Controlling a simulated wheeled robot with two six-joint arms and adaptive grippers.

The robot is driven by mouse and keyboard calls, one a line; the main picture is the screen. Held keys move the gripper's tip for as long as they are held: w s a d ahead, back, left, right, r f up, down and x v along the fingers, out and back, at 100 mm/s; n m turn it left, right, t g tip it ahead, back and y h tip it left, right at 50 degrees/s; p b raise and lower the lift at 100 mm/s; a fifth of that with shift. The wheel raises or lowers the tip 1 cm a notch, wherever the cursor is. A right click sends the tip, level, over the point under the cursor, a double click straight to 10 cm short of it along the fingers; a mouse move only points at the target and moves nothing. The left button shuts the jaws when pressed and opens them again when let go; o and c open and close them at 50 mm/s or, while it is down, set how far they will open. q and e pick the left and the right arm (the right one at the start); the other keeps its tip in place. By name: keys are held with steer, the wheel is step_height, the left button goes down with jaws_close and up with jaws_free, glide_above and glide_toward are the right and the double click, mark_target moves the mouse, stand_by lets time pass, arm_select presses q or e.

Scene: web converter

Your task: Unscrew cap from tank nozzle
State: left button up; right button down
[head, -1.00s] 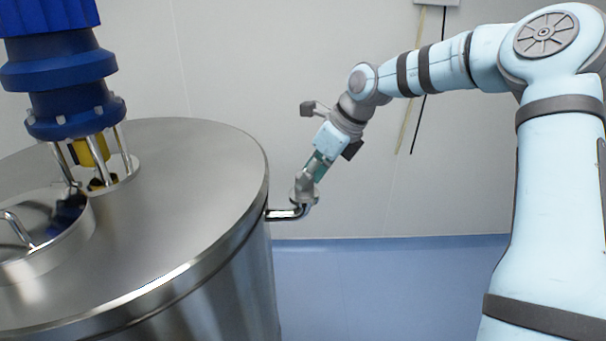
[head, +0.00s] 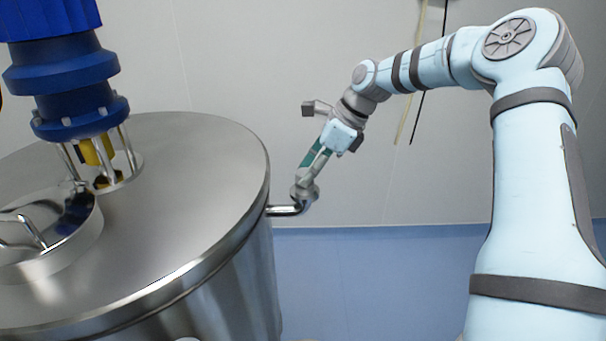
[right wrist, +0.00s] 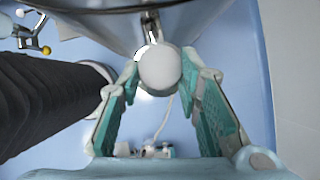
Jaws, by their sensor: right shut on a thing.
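The steel tank (head: 190,180) fills the left of the head view. Its bent nozzle pipe (head: 284,210) leaves the right side and turns upward. A round metallic cap (head: 303,192) tops the nozzle; in the right wrist view the cap (right wrist: 160,68) is a pale grey disc. My right gripper (head: 307,181) reaches down to it at a slant from the upper right. In the right wrist view the gripper (right wrist: 160,77) has its green-padded fingers on both sides of the cap, shut on it. Whether the cap has turned or lifted I cannot tell. My left gripper is not in view.
A blue motor (head: 70,75) stands on the tank lid, with a round hatch (head: 45,235) in front. A pale wall (head: 400,180) stands behind. Blue floor (head: 390,280) is open right of the tank. Metal fittings with yellow ends (right wrist: 30,35) show at the wrist view's upper left.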

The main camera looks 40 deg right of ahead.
steer(key=shift+d+n+y, duration=0.1)
steer(key=shift+n+y, duration=0.3)
steer(key=shift+n, duration=0.3)
steer(key=n, duration=0.1)
steer(key=n+g, duration=0.1)
steer(key=n+g+y, duration=0.1)
steer(key=n, duration=0.1)
steer(key=shift+w+d, duration=0.1)
steer(key=shift+w, duration=0.15)
steer(key=c, duration=1.2)
jaws_free()
steer(key=shift+c, duration=0.2)
